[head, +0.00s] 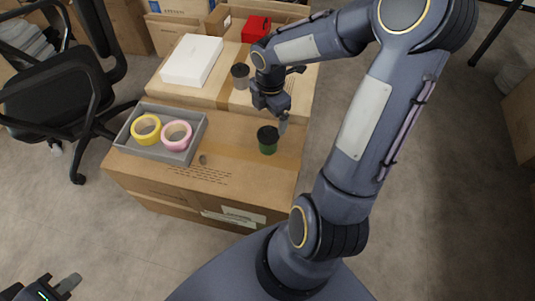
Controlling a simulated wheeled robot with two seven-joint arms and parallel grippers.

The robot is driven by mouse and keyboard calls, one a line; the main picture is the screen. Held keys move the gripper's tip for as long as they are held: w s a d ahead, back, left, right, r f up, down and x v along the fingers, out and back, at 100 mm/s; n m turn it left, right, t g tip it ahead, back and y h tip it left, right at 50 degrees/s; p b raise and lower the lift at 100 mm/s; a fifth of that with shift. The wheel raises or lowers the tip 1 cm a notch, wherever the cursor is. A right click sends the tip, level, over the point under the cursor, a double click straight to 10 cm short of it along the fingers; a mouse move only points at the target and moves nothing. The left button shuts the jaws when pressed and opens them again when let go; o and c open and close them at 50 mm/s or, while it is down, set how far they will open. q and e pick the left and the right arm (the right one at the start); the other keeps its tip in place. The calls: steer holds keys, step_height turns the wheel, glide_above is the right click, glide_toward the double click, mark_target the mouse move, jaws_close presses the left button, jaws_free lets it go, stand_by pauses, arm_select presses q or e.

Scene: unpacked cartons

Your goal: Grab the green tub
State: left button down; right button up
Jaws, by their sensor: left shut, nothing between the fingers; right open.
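The green tub (267,147) with a black lid stands upright on the near brown carton (240,165), toward its right side. My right gripper (283,124) is open just behind and above the tub, pointing down; its fingers are partly hidden by its own body. No hold on the tub shows. My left gripper (68,283) is shut and empty at the bottom left corner, far from the tub and low over the floor.
A grey tray (118,139) with yellow tape (146,129) and pink tape (177,134) sits left of the tub. A black chair (55,95) stands at left.

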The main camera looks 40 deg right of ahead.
mark_target(267, 135)
steer(key=f, duration=0.2)
steer(key=f+n+b, duration=0.1)
steer(key=f, duration=0.2)
steer(key=w+f+n+b, duration=0.1)
steer(key=f, duration=0.1)
steer(key=shift+d+f, duration=0.15)
steer(key=shift+d, duration=0.25)
steer(key=f+b, duration=0.1)
steer(key=f, duration=0.1)
steer(key=f+b, duration=0.2)
steer(key=f, duration=0.1)
steer(key=shift+w+a+f, duration=0.1)
steer(key=shift+a, duration=0.1)
arm_select(q)
step_height(267, 135, down, 6)
steer(key=shift+f, duration=0.15)
arm_select(e)
steer(key=c, duration=1.2)
steer(key=shift+o, duration=0.2)
